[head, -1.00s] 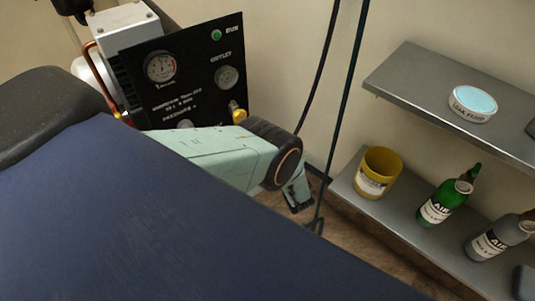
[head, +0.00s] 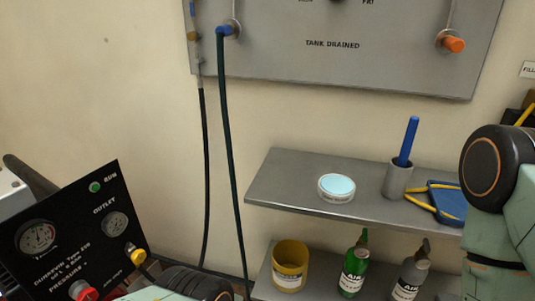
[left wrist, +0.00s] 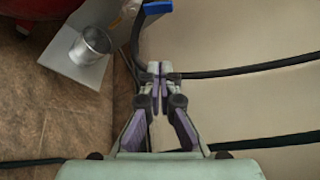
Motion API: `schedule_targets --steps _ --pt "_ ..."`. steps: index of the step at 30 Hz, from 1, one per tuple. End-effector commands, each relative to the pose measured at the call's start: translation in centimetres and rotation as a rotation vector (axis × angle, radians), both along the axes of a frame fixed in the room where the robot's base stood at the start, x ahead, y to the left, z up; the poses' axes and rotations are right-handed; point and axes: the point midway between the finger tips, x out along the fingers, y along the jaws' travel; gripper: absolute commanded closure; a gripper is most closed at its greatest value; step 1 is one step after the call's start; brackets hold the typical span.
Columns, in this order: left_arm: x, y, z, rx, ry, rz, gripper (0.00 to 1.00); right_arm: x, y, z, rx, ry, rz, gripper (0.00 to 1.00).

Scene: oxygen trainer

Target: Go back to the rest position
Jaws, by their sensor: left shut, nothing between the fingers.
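My left gripper (left wrist: 160,75) shows in the left wrist view. Its two fingers meet at the tips with nothing between them, in front of a pale wall and dark hoses. In the head view only a green and black part of my left arm (head: 190,284) shows at the bottom edge, beside the compressor panel; its fingers are out of sight. My right arm (head: 497,190) stands at the right edge of the head view, in front of the shelf's right end. Its gripper is not visible.
The black gauge panel (head: 75,235) is at lower left. Dark hoses (head: 228,170) hang from the grey wall board (head: 340,70). The upper shelf (head: 285,180) holds a white tub, a blue-handled tool and a blue pouch. A yellow pot (head: 290,265) and bottles stand below.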

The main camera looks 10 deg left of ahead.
Motion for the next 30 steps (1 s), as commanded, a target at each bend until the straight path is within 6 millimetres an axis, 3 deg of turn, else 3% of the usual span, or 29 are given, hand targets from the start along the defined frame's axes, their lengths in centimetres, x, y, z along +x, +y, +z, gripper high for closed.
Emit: schedule_targets --steps 2,5,9,14,18,21,24,30 --pt "-1.5 1.3 -0.9 -0.028 0.086 0.044 1.0 0.0 0.0 0.3 0.0 0.0 0.0 0.6" --pt "-5.4 3.6 -2.8 -0.111 0.271 0.149 1.0 0.0 0.0 0.8 0.0 0.0 0.0 0.6" --pt "-13.5 5.4 -4.5 -0.294 0.539 0.341 1.0 0.0 0.0 1.6 0.0 0.0 0.0 0.6" --pt "-22.3 4.4 -3.9 -0.556 0.734 0.559 1.0 0.0 0.0 2.4 0.0 0.0 0.0 0.6" --pt "-28.1 1.4 -1.7 -0.812 0.793 0.738 1.0 0.0 0.0 3.1 0.0 0.0 0.0 0.6" --pt "-30.6 -1.0 0.5 -0.995 0.767 0.851 1.0 0.0 0.0 3.6 0.0 0.0 0.0 0.6" --pt "-31.9 -3.2 3.0 -1.162 0.685 0.944 1.0 0.0 0.0 4.1 0.0 0.0 0.0 0.6" --pt "-31.7 -4.9 8.5 -1.399 0.387 1.062 1.0 0.0 0.0 5.1 0.0 0.0 0.0 0.6"
